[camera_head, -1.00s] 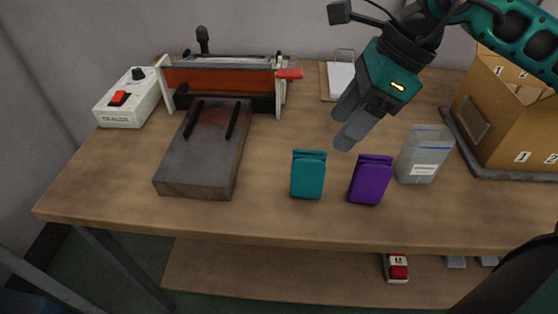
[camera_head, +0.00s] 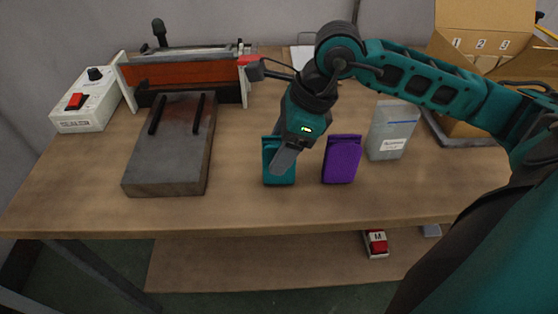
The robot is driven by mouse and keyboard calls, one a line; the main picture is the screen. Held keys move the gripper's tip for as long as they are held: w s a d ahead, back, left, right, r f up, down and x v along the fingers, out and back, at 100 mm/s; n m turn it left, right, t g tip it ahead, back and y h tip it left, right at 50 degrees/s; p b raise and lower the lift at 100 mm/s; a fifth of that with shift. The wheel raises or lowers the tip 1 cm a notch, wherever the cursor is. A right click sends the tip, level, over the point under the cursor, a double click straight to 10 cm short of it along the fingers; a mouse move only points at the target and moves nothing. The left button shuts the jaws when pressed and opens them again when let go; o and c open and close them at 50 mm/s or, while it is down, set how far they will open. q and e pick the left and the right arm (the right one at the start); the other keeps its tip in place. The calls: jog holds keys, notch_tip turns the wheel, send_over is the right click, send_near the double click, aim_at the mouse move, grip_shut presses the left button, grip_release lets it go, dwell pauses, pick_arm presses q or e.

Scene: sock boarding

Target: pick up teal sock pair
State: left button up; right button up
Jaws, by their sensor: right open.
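The teal sock pair (camera_head: 279,177) stands upright as a folded bundle on the table, left of the purple sock pair (camera_head: 341,160). My right gripper (camera_head: 282,158) is open and points down at the teal pair, covering part of it. Whether the fingers touch the pair I cannot tell. My left gripper is not in view.
A grey translucent bag or box (camera_head: 391,130) stands right of the purple pair. A metal slab (camera_head: 170,165) with two dark bars lies to the left, before an orange sealer (camera_head: 185,73). A cardboard box (camera_head: 480,25) is at the back right. The table front (camera_head: 240,212) is clear.

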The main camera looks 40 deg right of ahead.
jog(key=shift+a+f, duration=0.15)
jog(key=shift+f, duration=0.25)
jog(key=c, duration=1.1)
